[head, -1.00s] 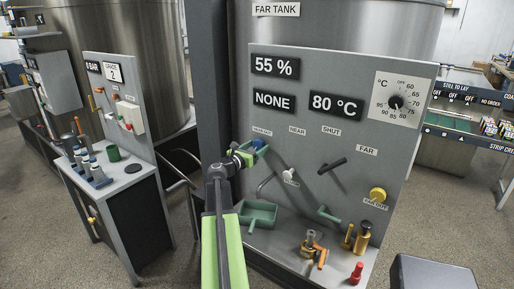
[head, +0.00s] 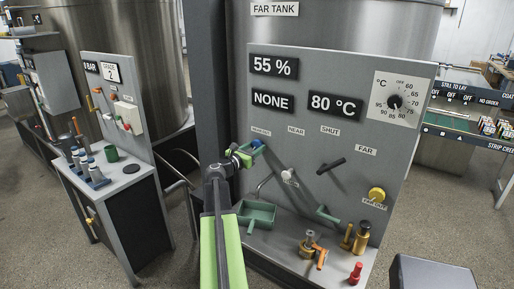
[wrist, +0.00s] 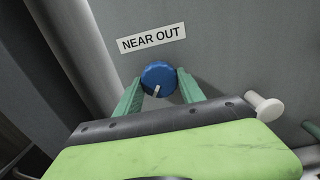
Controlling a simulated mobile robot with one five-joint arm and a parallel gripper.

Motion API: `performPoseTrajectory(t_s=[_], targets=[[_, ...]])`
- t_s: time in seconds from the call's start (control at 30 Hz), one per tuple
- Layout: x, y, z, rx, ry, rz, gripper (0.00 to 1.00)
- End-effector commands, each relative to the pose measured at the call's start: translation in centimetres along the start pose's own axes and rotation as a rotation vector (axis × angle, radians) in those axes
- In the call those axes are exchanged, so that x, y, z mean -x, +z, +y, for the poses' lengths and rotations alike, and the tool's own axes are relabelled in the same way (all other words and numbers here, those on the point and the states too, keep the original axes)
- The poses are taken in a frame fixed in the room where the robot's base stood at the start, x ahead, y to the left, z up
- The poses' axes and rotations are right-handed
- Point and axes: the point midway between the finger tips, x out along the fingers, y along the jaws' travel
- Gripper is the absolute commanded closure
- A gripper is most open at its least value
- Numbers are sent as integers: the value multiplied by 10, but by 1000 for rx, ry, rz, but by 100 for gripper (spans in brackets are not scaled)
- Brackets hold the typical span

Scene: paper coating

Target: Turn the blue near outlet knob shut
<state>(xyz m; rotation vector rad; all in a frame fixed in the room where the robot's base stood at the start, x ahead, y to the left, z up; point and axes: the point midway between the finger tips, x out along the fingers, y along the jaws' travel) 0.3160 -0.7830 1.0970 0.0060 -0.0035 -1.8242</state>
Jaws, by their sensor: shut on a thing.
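The blue near outlet knob (wrist: 158,78) is on the grey panel, just below a "NEAR OUT" label (wrist: 151,37) in the wrist view. A white mark on its face points down and slightly left. My gripper (wrist: 160,88) has its two green fingers on either side of the knob, shut on it. In the head view the knob (head: 257,145) shows as a small blue patch at the panel's left, partly hidden by my gripper (head: 248,152).
A white knob (head: 289,177) sits right of my gripper, also seen in the wrist view (wrist: 265,106). A black lever (head: 331,166) and yellow knob (head: 377,194) are farther right. A green tray (head: 256,213) and several fittings stand on the ledge below.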

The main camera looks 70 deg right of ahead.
Motion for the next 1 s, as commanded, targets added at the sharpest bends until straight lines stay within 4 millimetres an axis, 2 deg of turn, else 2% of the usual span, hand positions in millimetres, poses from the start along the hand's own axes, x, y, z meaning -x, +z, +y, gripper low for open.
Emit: performPoseTrajectory(t_s=[0.27, 1.0], targets=[[1, 0, -2, -207, -6, 0, 94], [0, 0, -4, -911, -9, -3, 94]])
